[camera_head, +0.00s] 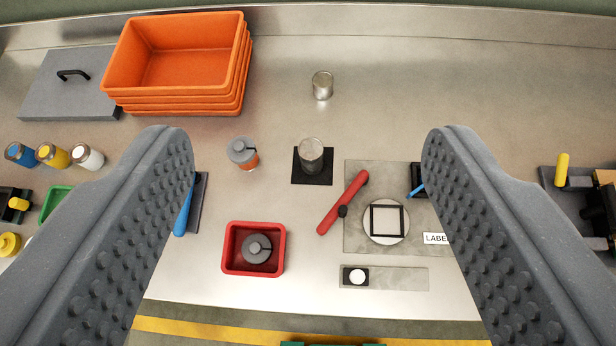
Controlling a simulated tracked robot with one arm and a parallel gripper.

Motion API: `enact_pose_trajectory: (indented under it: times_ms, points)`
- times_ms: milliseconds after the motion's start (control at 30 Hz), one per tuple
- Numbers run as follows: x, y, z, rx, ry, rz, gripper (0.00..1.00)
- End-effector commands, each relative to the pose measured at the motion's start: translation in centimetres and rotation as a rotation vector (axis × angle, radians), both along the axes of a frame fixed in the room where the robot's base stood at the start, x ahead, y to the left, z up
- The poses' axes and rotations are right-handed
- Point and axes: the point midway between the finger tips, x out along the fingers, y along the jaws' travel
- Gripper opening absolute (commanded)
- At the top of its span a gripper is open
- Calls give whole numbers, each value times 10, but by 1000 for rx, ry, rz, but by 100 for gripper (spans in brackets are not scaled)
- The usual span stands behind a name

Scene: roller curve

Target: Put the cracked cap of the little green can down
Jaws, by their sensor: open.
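My gripper (309,142) is open, its two grey studded fingers wide apart with nothing held between them. A grey cap (257,248) with a dark notch or crack lies in a small red tray (229,262) at the lower middle. A small can (250,164) with an orange body stands left of centre and wears a grey cap (242,148) with a dark line across it. I see no can that is clearly green. A bare metal can (311,152) stands on a black square pad (313,180) between the fingers.
Stacked orange crates (173,96) stand at the back left beside a grey lid (65,95). Another metal can (322,85) stands at the back. A red lever (344,202) and a round white plate (386,235) are on a grey board. The back right is clear.

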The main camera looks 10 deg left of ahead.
Motion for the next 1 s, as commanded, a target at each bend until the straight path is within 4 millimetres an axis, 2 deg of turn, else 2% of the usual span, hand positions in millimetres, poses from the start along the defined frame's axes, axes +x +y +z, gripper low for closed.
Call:
enact_pose_trajectory:
  times_ms: [33, 100, 200, 333, 700, 900, 1000]
  points:
    - [-15, -9, 23, -7, -64, -9, 63]
    - [-30, -17, 49, -20, -139, -15, 63]
    - [-49, -27, 77, -38, -224, -25, 63]
    - [-67, -33, 99, -52, -290, -33, 63]
    - [-71, -35, 104, -58, -310, -36, 63]
    - [-71, -35, 89, -57, -309, -35, 63]
    - [-71, -35, 88, -57, -309, -35, 63]
